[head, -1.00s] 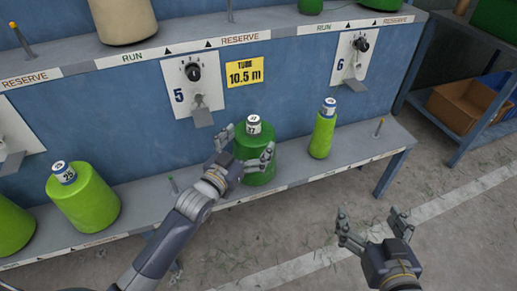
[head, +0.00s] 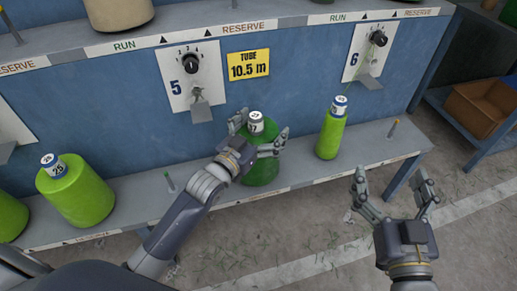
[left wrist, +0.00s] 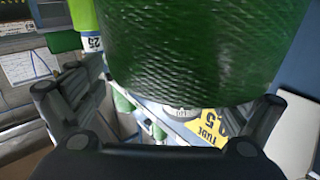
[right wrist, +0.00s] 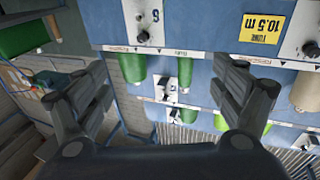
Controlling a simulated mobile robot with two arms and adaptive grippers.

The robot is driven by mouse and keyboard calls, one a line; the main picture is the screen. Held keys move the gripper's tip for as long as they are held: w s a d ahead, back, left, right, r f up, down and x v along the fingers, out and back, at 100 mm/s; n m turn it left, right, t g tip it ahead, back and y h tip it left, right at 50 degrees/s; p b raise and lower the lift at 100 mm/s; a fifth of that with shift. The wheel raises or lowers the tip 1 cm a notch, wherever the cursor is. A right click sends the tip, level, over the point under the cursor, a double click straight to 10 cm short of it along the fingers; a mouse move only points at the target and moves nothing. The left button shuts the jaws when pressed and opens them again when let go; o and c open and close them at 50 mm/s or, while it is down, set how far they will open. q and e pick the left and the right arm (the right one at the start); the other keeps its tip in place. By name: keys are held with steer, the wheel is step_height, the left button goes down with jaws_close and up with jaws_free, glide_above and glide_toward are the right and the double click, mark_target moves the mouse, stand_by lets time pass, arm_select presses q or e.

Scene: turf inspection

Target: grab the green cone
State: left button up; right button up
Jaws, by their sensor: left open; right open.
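The dark green cone (head: 262,170), with a white-and-blue numbered cap (head: 255,123), stands upright on the lower shelf below panel 5. My left gripper (head: 262,133) is open, with its fingers on either side of the cone's upper part. In the left wrist view the cone (left wrist: 200,50) fills the space beyond the spread fingers; I cannot tell whether they touch it. My right gripper (head: 393,188) is open and empty, in front of the shelf at the right. It also shows in the right wrist view (right wrist: 160,90) with nothing between its fingers.
A slim lime-green cone (head: 330,135) stands right of the dark green one. A wide lime-green cone (head: 77,193) and another (head: 8,217) stand at the left. An upper shelf (head: 215,32) overhangs, and short pegs (head: 168,182) rise from the lower shelf.

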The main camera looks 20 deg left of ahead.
arm_select(q)
steer(key=c, duration=2.2)
steer(key=shift+r, duration=0.3)
steer(key=shift+r, duration=0.1)
